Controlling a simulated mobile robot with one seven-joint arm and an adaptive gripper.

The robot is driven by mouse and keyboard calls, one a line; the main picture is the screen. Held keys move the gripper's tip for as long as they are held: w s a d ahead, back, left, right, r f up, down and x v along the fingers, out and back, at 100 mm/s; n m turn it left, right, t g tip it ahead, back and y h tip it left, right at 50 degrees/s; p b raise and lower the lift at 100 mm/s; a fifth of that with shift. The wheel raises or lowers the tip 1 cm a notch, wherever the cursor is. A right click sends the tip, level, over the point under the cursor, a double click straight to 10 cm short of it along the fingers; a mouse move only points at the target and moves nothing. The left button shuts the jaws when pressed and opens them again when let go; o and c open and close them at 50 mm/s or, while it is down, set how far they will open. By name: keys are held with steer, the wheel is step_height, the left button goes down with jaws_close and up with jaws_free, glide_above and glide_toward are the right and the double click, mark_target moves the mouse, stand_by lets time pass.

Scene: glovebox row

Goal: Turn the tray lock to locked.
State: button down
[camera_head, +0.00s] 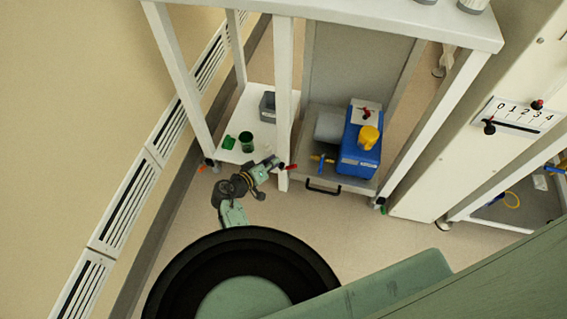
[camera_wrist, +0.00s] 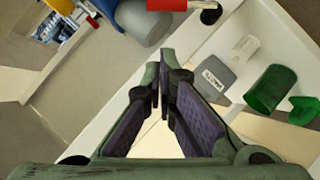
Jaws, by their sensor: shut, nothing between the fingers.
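A small red lever (camera_head: 290,167) shows at the white post beside the pump tray (camera_head: 330,190); I take it as the tray lock. Its setting cannot be read. In the wrist view a red bar (camera_wrist: 166,4) with a dark round end lies at the top edge, beyond the fingertips, partly cut off. The tray has a black handle at its front and bears a blue pump (camera_head: 358,150) with a yellow cap. My gripper (camera_head: 274,162) is just left of the red lever; contact cannot be told. In the wrist view my gripper (camera_wrist: 160,85) is shut and empty.
Left of the post, a low white shelf holds a green cup (camera_head: 247,143), a green piece (camera_head: 228,142) and a grey box (camera_head: 268,105). White frame posts (camera_head: 284,90) bound the space. A cabinet with a numbered slider (camera_head: 515,116) stands right. Floor before the tray is clear.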

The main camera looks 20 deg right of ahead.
mark_target(289, 168)
steer(key=shift+d+f, duration=1.75)
steer(key=shift+d, duration=0.2)
steer(key=shift+s+d+f+m+y, duration=0.25)
steer(key=shift+d+m+y, duration=0.15)
steer(key=shift+m, duration=0.1)
